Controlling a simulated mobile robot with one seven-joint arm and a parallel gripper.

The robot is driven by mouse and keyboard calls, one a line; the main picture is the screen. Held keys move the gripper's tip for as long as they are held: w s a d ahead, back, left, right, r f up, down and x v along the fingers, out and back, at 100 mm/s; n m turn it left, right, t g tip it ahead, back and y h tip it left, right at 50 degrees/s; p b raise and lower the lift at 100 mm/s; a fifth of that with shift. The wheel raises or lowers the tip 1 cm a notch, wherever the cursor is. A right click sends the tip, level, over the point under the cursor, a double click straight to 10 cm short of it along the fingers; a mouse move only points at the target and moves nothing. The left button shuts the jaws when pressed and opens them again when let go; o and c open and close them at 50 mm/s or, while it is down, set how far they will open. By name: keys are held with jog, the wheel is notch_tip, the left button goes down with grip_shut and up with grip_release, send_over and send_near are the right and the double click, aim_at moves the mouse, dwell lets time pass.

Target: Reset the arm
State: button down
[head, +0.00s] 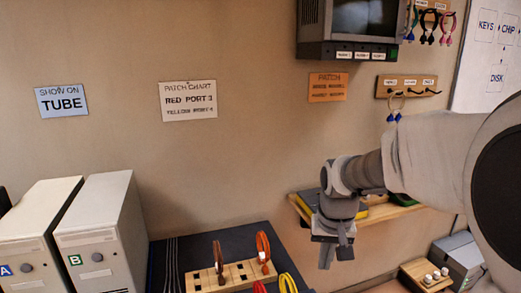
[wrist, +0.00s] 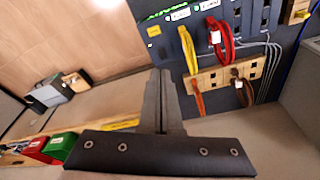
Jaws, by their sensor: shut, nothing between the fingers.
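My arm comes in from the right in the head view, with my gripper (head: 337,254) pointing down in front of a wall shelf. In the wrist view my gripper (wrist: 160,75) has its two fingers together, shut with nothing between them. It is apart from the cables and the cable board. The wooden slotted board (head: 232,277) lies below and to the left of my gripper in the head view; it also shows at the upper right of the wrist view (wrist: 208,79).
Two white computer towers, A (head: 38,235) and B (head: 103,232), stand at left. Red and yellow cables (wrist: 222,40) hang by the board. The wall shelf (head: 385,216) is behind my gripper. A monitor (head: 350,28) is above. A grey box (head: 457,255) stands lower right.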

jog(key=s+r+t, duration=0.1)
jog(key=s+r, duration=0.1)
jog(key=s, duration=0.4)
jog(key=s+r+n+t, duration=0.1)
jog(key=s+r, duration=0.2)
jog(key=s, duration=0.3)
jog(key=s+r+t, duration=0.1)
jog(key=s+r, duration=0.1)
jog(key=s, duration=0.4)
jog(key=shift+s+r, duration=0.25)
jog(key=shift+s, duration=0.05)
dwell(0.6)
